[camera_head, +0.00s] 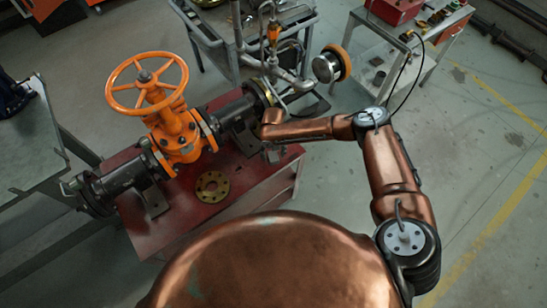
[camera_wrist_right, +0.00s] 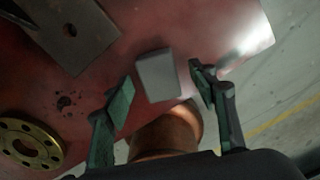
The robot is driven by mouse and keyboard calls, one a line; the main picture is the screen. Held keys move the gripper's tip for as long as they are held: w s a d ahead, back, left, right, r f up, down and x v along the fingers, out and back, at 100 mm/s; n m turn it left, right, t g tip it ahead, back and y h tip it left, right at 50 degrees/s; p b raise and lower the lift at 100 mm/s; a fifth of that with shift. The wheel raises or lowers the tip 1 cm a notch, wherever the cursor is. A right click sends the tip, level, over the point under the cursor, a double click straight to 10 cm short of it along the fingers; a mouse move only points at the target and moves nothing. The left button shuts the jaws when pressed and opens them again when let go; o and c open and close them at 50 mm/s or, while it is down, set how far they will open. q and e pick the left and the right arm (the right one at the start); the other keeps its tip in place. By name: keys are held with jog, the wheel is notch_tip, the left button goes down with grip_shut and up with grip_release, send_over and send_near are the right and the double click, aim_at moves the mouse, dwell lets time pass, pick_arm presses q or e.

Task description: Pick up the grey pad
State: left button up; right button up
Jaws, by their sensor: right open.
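The grey pad (camera_wrist_right: 158,76) is a small light-grey block near the edge of the dark red bench top (camera_wrist_right: 130,25) in the right wrist view. My right gripper (camera_wrist_right: 162,84) is open, one finger on each side of the pad in the picture, with gaps showing on both sides. I cannot tell its height above the pad. In the head view my right gripper (camera_head: 273,152) is small, pointing down at the right end of the red bench (camera_head: 235,215). I cannot make out the pad there. My left gripper is not in view.
An orange gate valve (camera_head: 176,135) with a handwheel and black pipes lies along the bench. A brass flange (camera_head: 212,186) lies on the bench top. A metal plate (camera_wrist_right: 68,30) is near the pad.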

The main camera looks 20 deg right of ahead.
aim_at(273, 155)
jog(key=shift+f, duration=0.15)
jog(key=shift+c, duration=0.7)
jog(key=c, duration=1.2)
jog(key=shift+r, duration=0.45)
notch_tip(273, 155, up, 2)
jog(key=shift+r, duration=0.25)
jog(key=s+a+r+p, duration=0.2)
jog(key=s+a+r, duration=0.2)
jog(key=s+r, duration=0.5)
jog(key=s, duration=0.4)
jog(key=shift+s+r, duration=0.25)
jog(key=shift+r, duration=0.05)
